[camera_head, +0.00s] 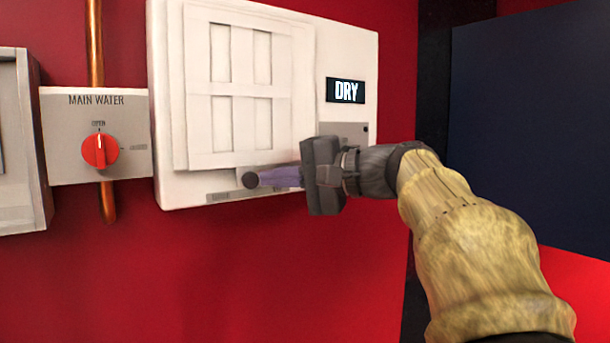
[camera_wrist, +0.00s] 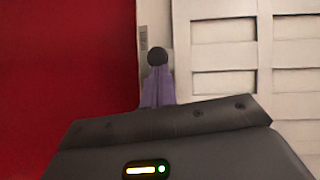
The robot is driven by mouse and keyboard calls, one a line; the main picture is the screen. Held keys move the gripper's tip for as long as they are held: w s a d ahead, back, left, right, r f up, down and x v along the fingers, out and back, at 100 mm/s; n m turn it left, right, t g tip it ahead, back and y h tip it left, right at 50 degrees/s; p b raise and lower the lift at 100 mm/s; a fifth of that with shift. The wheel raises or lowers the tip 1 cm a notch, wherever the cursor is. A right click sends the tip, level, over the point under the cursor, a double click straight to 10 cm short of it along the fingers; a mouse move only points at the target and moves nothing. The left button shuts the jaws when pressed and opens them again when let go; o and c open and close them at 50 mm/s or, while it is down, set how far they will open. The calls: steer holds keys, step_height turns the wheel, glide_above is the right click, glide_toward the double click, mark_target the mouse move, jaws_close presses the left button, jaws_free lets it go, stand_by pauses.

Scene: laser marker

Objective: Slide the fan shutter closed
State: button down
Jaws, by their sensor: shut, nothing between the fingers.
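The fan shutter (camera_head: 243,80) is a white slatted panel on a white wall unit (camera_head: 340,50). Part of it also shows at the right of the wrist view (camera_wrist: 215,35). A small dark round knob (camera_head: 250,180) is near the panel's lower edge, and it shows in the wrist view (camera_wrist: 157,57). My gripper (camera_head: 265,179) is shut and empty, with its purple fingers pointing left along the lower edge of the unit. The fingertips (camera_wrist: 157,72) meet the knob in both views. I cannot tell whether they touch it or only overlap it.
A "DRY" display (camera_head: 345,91) is on the unit's right side. A "MAIN WATER" box (camera_head: 70,170) with a red dial (camera_head: 100,151) and copper pipe (camera_head: 96,50) is at left. Another grey box (camera_head: 12,215) is at the far left. The red wall below is bare.

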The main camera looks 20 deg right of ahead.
steer(key=w+d+b+v, duration=0.2)
steer(key=v, duration=1.1)
steer(key=shift+b, duration=0.35)
steer(key=shift+w+a, duration=0.1)
steer(key=w+a+f+m+g+h+b, duration=0.1)
steer(key=w+a+f+m+g+h, duration=0.2)
steer(key=f, duration=1.3)
steer(key=w+a+f+g+h+b, duration=0.1)
steer(key=w+f+h, duration=0.25)
steer(key=f, duration=1.15)
steer(key=s+a+f+n+g+h, duration=0.1)
steer(key=s+a+f+n+h, duration=0.1)
steer(key=f, duration=0.7)
steer(key=s+a+f+n+g+h+b, duration=0.1)
steer(key=s+a+f+n+g, duration=0.1)
steer(key=s+f+n, duration=0.3)
steer(key=s+a+f+n+g+h+b, duration=0.1)
steer(key=s+f, duration=0.5)
steer(key=f, duration=0.7)
steer(key=a+n+h, duration=0.1)
steer(key=a+n, duration=0.1)
steer(key=shift+a+g+h, duration=0.35)
steer(key=shift+a+g, duration=0.05)
